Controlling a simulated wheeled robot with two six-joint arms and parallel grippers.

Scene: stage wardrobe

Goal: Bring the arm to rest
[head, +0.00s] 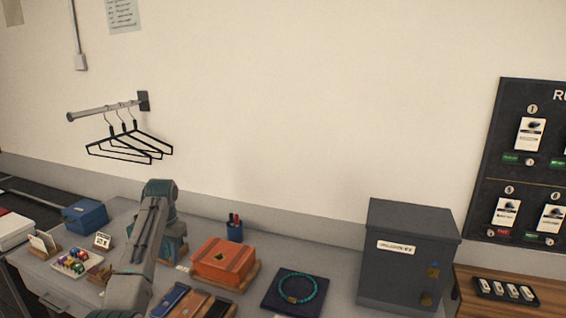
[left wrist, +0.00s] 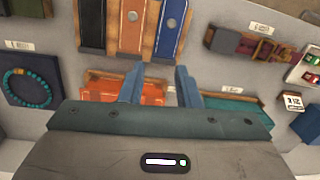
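My left arm (head: 146,245) rises from the bottom of the head view, bent above the left part of the table. In the head view its fingers are hidden or cannot be made out. In the left wrist view my left gripper (left wrist: 160,84) shows two blue-grey fingers apart, with nothing between them. It points over the table, with an orange box (left wrist: 100,90) and a teal box (left wrist: 245,106) beyond the fingers. My right gripper is in neither view.
The orange box (head: 226,258) stands right of my arm. A turquoise necklace lies on a dark board (head: 275,302). A grey cabinet (head: 405,255) stands at right. Black hangers (head: 128,145) hang from a wall rail. Small items crowd the left.

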